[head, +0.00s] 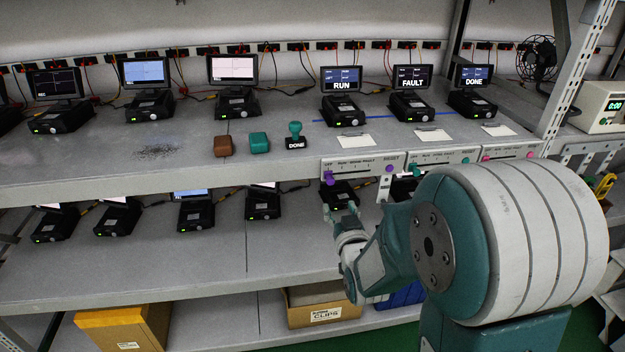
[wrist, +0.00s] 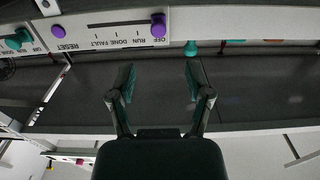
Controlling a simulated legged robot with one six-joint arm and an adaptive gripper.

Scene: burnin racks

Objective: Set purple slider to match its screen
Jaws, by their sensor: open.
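The purple slider (head: 329,178) sits at the left end of its white panel (head: 350,167) on the shelf's front edge. In the wrist view, which is upside down, the purple slider (wrist: 158,25) is at the OFF mark, with RUN, DONE and FAULT along the scale. The screen (head: 341,80) above this panel reads RUN. A purple RESET button (head: 389,168) is at the panel's other end. My gripper (head: 338,196) is open and empty, just below and in front of the slider. In the wrist view my gripper (wrist: 160,78) has its fingers apart, with the slider beyond the tips.
Panels with a teal slider (head: 415,171) and a pink slider (head: 486,158) continue to the right. Their screens read FAULT (head: 412,77) and DONE (head: 473,76). Brown (head: 222,146) and teal blocks (head: 259,142) and a DONE stamp (head: 295,138) stand on the shelf.

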